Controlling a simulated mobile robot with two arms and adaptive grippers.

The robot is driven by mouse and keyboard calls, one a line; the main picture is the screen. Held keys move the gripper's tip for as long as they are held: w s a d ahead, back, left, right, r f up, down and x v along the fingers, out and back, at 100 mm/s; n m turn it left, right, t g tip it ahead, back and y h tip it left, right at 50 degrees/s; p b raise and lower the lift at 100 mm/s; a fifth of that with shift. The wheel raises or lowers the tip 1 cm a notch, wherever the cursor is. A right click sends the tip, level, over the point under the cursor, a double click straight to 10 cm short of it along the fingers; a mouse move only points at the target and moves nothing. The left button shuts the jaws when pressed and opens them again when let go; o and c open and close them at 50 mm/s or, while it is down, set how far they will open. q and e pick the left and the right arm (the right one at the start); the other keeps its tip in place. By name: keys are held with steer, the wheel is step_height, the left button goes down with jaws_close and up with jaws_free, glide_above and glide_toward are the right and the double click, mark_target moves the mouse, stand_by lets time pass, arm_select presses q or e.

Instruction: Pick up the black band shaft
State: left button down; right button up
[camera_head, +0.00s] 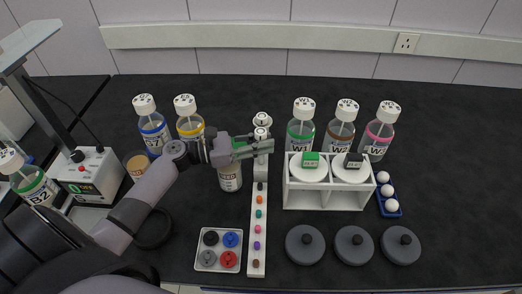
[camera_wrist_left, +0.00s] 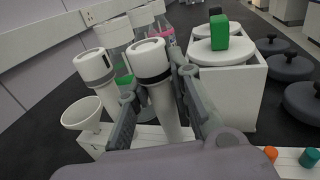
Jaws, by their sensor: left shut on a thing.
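Two white shafts with round white tops stand at the far end of a white strip rack (camera_head: 256,240). My left gripper (camera_head: 262,148) reaches in from the left and is shut around the nearer shaft (camera_head: 261,134), below its top. In the left wrist view this shaft (camera_wrist_left: 153,62) stands between the two fingers of my left gripper (camera_wrist_left: 158,86); a thin dark line shows under its top. The other shaft (camera_wrist_left: 95,67) stands just beyond, apart from the fingers. I cannot tell whether the held shaft is clear of its seat. My right gripper is not in view.
Bottles W1 (camera_head: 301,128), W2 (camera_head: 341,128) and a pink-banded one (camera_head: 378,134) stand behind a white rack (camera_head: 325,200) on the right. A bottle (camera_head: 230,178) stands under my left gripper. A tray of coloured caps (camera_head: 218,267) and grey discs (camera_head: 305,245) lie in front.

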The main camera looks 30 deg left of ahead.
arm_select(q)
step_height(320, 180, up, 22)
steer(key=p, duration=0.2)
stand_by(1.0)
stand_by(0.5)
